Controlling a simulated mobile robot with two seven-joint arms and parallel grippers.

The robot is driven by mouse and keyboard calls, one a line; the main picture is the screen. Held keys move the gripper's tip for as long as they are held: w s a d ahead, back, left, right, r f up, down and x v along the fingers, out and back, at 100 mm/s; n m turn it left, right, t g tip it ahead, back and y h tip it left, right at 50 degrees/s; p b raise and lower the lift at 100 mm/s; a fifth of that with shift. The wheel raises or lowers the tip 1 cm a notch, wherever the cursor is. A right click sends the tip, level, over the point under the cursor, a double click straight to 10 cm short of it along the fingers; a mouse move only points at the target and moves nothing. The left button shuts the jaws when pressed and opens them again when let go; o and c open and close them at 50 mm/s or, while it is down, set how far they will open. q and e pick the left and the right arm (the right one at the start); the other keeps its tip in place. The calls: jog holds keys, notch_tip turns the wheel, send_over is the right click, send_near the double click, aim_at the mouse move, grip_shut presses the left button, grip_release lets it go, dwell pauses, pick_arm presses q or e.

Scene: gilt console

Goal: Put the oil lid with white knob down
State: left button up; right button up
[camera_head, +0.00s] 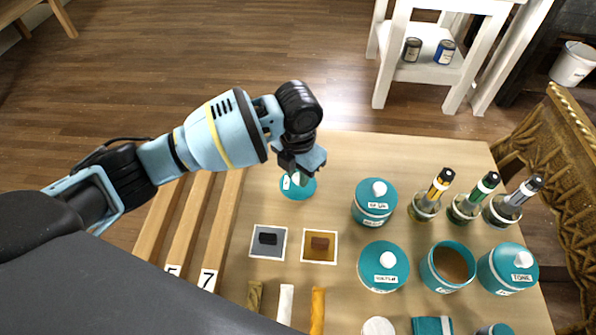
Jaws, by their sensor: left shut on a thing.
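A teal lid (297,189) with a white knob and a small white label is at the upper left part of the wooden table. My left gripper (300,176) comes down from above and is shut on its knob, which the fingers partly hide. I cannot tell whether the lid touches the table or hangs just above it. An open teal canister (435,275) with brown contents stands at the right without a lid. My right gripper is not in view.
Lidded teal canisters (373,212), (366,275), (490,278) and several dark-topped bottles (462,210) stand on the right. Two small tiles (319,259), (256,249) lie in front of the lid. Wooden rails (185,225) are at left. Bare tabletop (420,150) shows at the back.

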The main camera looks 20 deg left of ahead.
aim_at(298, 177)
pick_arm(q)
jog(key=o, duration=1)
jog(key=shift+f, duration=0.15)
jog(key=shift+c, duration=0.2)
notch_tip(298, 177, up, 12)
jog(key=p, duration=0.1)
jog(key=shift+r+p, duration=0.2)
jog(key=shift+p, duration=0.1)
